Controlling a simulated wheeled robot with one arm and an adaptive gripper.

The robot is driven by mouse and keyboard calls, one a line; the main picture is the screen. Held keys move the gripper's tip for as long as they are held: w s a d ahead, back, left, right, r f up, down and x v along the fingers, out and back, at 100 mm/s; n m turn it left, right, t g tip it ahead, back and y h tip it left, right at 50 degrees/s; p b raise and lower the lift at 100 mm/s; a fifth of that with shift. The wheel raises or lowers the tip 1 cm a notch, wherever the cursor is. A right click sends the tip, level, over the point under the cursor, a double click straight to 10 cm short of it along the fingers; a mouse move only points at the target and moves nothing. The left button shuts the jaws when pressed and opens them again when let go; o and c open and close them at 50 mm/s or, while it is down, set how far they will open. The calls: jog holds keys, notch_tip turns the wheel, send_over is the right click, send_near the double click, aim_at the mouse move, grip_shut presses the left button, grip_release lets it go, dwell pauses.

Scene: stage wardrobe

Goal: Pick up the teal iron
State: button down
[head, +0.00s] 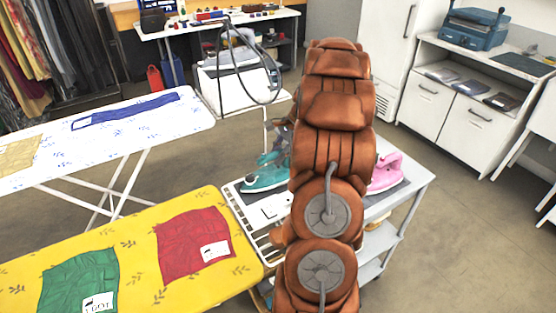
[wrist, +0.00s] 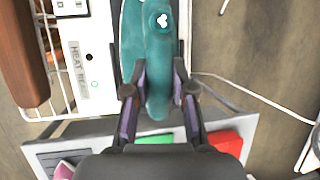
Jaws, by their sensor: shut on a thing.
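The teal iron (head: 262,179) is at the left of my arm in the head view, at the white heat rest panel (head: 268,209); I cannot tell whether it touches the surface. In the wrist view the teal iron (wrist: 160,60) runs up the middle, with a white emblem on it. My gripper (wrist: 159,92) is shut on it, one finger on each side of its handle. In the head view my arm hides most of the gripper and part of the iron.
A pink iron (head: 385,172) stands on the grey cart (head: 416,183) to the right. The yellow ironing board (head: 135,240) with red and green cloths is at front left. A white patterned board (head: 120,133) lies behind it. Open floor is at the right.

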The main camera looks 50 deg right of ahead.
jog(key=shift+r+b, duration=0.45)
jog(key=shift+r, duration=1.05)
jog(key=s+a+r+b, duration=0.1)
jog(key=s+a+b, duration=0.2)
jog(key=s+a, duration=0.7)
jog(key=shift+s+r, duration=0.2)
jog(key=shift+s, duration=0.95)
jog(key=shift+w+a, duration=0.1)
jog(key=shift+a, duration=0.1)
